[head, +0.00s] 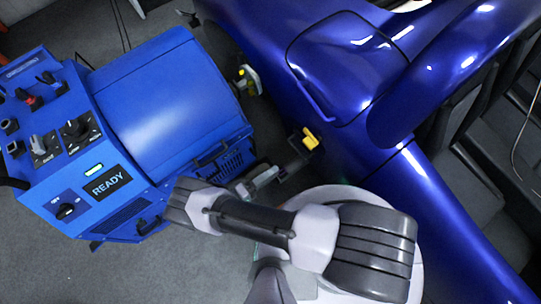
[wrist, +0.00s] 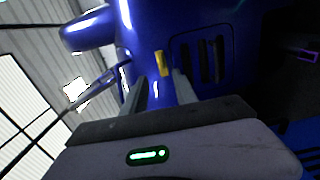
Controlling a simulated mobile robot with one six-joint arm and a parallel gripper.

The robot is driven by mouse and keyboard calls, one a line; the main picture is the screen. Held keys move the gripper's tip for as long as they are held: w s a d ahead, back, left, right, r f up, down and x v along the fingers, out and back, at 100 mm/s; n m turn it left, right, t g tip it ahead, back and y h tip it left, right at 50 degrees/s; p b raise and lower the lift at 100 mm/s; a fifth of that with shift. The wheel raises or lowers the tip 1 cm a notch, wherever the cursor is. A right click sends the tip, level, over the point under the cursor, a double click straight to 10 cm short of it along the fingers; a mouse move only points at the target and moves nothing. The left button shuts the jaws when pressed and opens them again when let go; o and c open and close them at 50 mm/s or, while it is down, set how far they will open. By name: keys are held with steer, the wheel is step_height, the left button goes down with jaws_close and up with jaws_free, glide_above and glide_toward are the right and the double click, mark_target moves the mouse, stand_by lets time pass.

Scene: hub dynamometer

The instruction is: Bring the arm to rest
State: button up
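My gripper (wrist: 160,80) shows in the wrist view with its two grey fingers apart and nothing visible between them. A small yellow part (wrist: 162,63) shows past the fingertips, against the blue car body (wrist: 205,25). In the head view my arm is bent, and its end with my gripper (head: 285,172) is partly hidden and small, between the blue machine and the car. A yellow and black part (head: 308,138) is near the gripper end there. I cannot tell whether they touch.
The blue dynamometer (head: 165,95) stands at left, with knobs and a display (head: 108,183) reading READY. Another yellow part (head: 243,78) is at its right side. The shiny blue car (head: 345,65) fills the right. Grey floor (head: 180,270) is clear at the lower left.

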stand_by(0.4)
steer(key=w+r+m+g+y, duration=0.35)
steer(key=r+g, duration=0.25)
steer(key=r, duration=0.8)
steer(key=w+r+m+g+y, duration=0.35)
steer(key=r+g, duration=0.35)
steer(key=r, duration=0.8)
steer(key=s+d+r+m+t+y, duration=0.2)
steer(key=s+d+r+t+y, duration=0.2)
steer(key=r, duration=0.6)
steer(key=s+d+r+m+t+y, duration=0.2)
steer(key=s+d+r+t+y, duration=0.2)
steer(key=r, duration=0.6)
steer(key=shift+s+d+y, duration=0.7)
steer(key=shift+d+y, duration=0.1)
steer(key=shift+d, duration=0.1)
steer(key=shift+r, duration=0.1)
